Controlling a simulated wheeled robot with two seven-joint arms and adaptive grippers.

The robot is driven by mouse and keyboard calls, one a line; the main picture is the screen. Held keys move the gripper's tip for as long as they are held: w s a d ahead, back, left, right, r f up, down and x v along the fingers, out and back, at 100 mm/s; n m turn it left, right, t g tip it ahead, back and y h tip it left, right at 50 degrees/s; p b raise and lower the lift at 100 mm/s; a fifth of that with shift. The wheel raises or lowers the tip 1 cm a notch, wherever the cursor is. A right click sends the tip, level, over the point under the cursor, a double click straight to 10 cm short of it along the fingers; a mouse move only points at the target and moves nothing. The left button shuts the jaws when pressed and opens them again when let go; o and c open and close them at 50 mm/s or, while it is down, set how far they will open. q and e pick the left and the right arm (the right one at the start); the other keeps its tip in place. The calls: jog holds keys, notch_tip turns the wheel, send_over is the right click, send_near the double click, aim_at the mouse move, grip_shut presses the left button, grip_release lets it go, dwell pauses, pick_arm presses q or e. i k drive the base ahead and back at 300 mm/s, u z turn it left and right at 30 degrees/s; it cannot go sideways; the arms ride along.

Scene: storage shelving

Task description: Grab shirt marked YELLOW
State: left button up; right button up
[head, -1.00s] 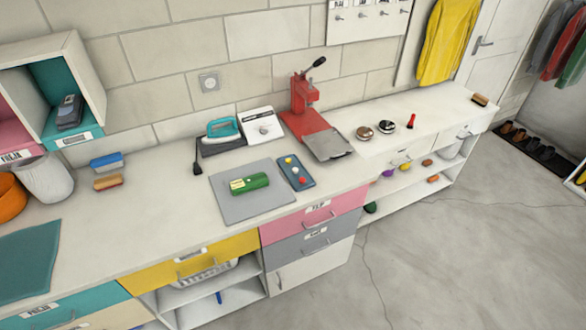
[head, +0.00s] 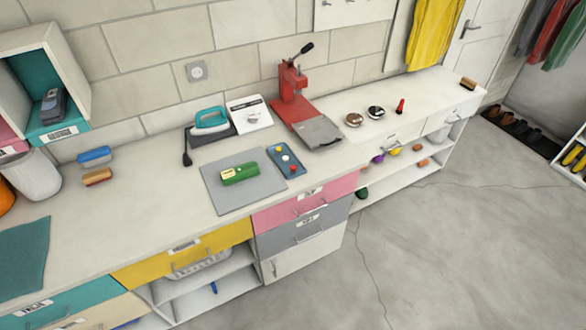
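A yellow shirt (head: 433,35) hangs against the back wall at the upper right, just left of the white door. Its top is cut off by the picture's edge, and I can read no mark on it. Other garments hang on a rack at the far right: a grey one (head: 533,28), a red one (head: 556,40) and a green one (head: 570,46), all partly cut off. Neither of my grippers is in view.
A long white counter (head: 130,225) runs along the wall with a red press (head: 292,85), an iron (head: 210,118) and a green object (head: 240,173) on a grey mat (head: 225,202). Shoes (head: 512,128) stand at the right. The grey floor (head: 440,260) is clear.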

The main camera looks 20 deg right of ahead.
aim_at(250, 170)
jog(key=u, duration=0.6)
jog(key=i, duration=0.9)
jog(key=u, duration=0.05)
